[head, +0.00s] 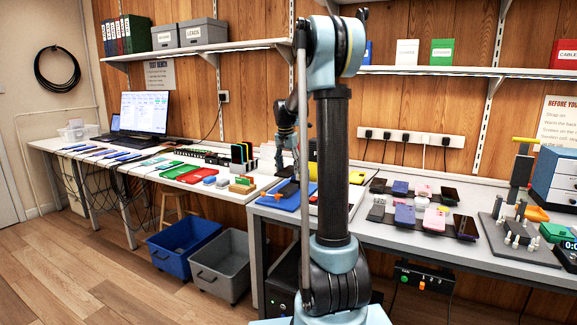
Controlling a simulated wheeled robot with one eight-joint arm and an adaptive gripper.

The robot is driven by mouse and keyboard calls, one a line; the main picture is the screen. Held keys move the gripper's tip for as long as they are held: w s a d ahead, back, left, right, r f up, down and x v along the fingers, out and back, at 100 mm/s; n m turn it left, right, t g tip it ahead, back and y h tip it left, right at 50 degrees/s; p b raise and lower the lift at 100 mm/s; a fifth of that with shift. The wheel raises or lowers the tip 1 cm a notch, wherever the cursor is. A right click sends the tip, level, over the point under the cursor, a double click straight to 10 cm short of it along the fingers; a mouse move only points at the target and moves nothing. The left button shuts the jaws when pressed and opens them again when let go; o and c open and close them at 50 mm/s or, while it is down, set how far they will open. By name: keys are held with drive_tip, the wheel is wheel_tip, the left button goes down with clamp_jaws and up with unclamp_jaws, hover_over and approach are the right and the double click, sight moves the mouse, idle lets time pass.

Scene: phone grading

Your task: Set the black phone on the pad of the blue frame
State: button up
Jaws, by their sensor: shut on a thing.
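My gripper (293,178) is small in the view, pointing down over the left end of the right bench, partly behind my own arm. It is shut on a dark, flat thing (289,188) that looks like the black phone; its outline is hard to make out. Below it lies a flat blue piece (284,203), which looks like the blue frame, at the bench's left end. The dark thing is at or just above the blue surface; I cannot tell whether they touch. The frame's pad cannot be made out.
Several phones lie on the right bench, including a dark one (465,228), a blue one (405,217) and a pink one (423,190). A grey fixture board (515,250) stands farther right. Blue (183,248) and grey (222,264) bins sit on the floor.

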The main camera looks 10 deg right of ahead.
sight(288, 187)
drive_tip(key=shift+s+a+f, duration=0.1)
drive_tip(key=shift+s+f, duration=0.05)
drive_tip(key=shift+f, duration=2.8)
drive_tip(key=shift+f, duration=0.35)
idle(0.5)
drive_tip(key=o, duration=1.3)
drive_tip(key=shift+o, duration=0.5)
drive_tip(key=o, duration=0.3)
drive_tip(key=shift+o, duration=0.2)
drive_tip(key=shift+r, duration=0.75)
drive_tip(key=shift+r, duration=3.4)
